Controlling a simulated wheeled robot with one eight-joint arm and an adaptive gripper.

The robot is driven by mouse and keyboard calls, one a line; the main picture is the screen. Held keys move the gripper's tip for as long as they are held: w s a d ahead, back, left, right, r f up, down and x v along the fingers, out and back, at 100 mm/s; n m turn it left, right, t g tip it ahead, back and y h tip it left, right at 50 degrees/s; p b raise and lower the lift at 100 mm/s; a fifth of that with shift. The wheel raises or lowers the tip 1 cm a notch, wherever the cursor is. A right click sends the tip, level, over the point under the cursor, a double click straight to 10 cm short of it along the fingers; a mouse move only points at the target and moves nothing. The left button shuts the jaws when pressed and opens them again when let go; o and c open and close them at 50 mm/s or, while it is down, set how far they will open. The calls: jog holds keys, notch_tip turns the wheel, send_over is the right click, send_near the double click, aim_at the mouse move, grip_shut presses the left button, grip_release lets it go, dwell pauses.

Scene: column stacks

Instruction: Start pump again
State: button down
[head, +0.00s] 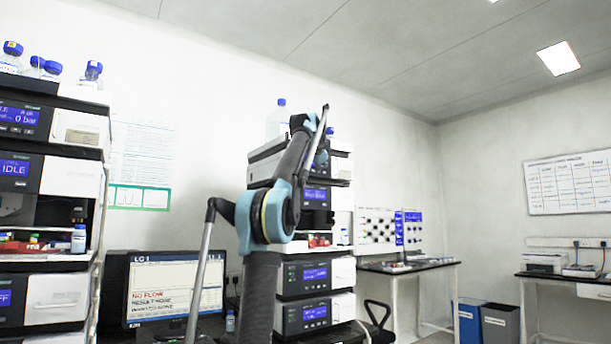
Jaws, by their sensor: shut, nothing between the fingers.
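The left instrument stack shows a top module with a blue screen (20,116) reading "0 bar", likely the pump. Below it a module screen (15,168) reads "IDLE", and a lower screen (6,299), cut by the edge, shows "FF". A monitor (175,287) beside this stack shows red "NO FLOW" above smaller text. A second stack (342,275) stands at centre with several blue screens too small to read, partly hidden by my arm. My arm rises in front of it; I cannot make out my gripper.
Blue-capped bottles (92,72) stand on the left stack, and a large bottle (277,122) on the centre one. A bench (420,266) and two bins (500,322) are to the right. A side table (553,276) stands at the far right.

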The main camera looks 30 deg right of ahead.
jog(key=shift+w+a, duration=0.15)
jog(key=shift+w, duration=1.45)
jog(key=shift+w+a, duration=0.1)
jog(key=shift+w, duration=1.5)
jog(key=shift+w, duration=0.3)
jog(key=shift+w, duration=0.4)
jog(key=shift+s, duration=0.85)
jog(key=shift+d, duration=0.1)
jog(key=shift+s+d, duration=0.15)
jog(key=shift+s, duration=2.3)
